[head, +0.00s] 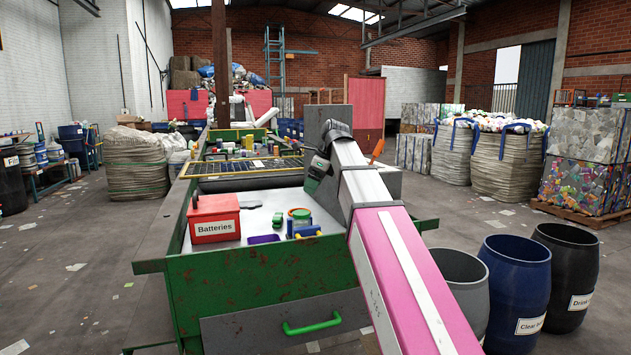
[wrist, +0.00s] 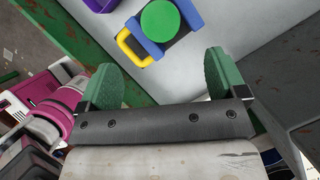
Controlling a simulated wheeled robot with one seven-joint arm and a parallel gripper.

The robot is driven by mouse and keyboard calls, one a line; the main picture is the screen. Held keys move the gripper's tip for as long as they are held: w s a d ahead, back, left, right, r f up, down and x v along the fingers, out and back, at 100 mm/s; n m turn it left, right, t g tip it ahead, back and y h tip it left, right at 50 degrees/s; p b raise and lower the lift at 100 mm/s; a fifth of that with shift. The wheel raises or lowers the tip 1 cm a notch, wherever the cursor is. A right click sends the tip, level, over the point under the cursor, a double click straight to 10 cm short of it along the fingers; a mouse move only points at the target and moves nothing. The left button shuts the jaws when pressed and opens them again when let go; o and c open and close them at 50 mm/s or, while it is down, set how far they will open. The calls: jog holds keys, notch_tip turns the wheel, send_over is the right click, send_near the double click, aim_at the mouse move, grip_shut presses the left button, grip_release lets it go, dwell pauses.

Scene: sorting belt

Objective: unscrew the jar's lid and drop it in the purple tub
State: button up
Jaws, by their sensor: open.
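In the wrist view a round green lid (wrist: 160,19), seen from above, sits between the blue jaws of a vise-like holder (wrist: 192,13) with a yellow handle (wrist: 133,46). The jar's body is hidden under the lid in that view. The holder also shows in the head view (head: 306,231) near the front of the belt top. The purple tub (head: 263,239) is left of the holder; its edge shows in the wrist view (wrist: 66,14). My gripper (wrist: 160,66) is open and empty, its green-padded fingers apart from the lid, which lies beyond their tips.
A red box labelled Batteries (head: 214,219) stands left on the belt top. A small green item (head: 278,220) lies near the holder. Barrels (head: 515,290) stand on the floor at right. The green frame wall (head: 265,270) edges the front.

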aim_at(301, 212)
jog(key=x, duration=0.9)
jog(key=shift+a+f, duration=0.1)
jog(key=shift+f, duration=0.25)
jog(key=c, duration=1)
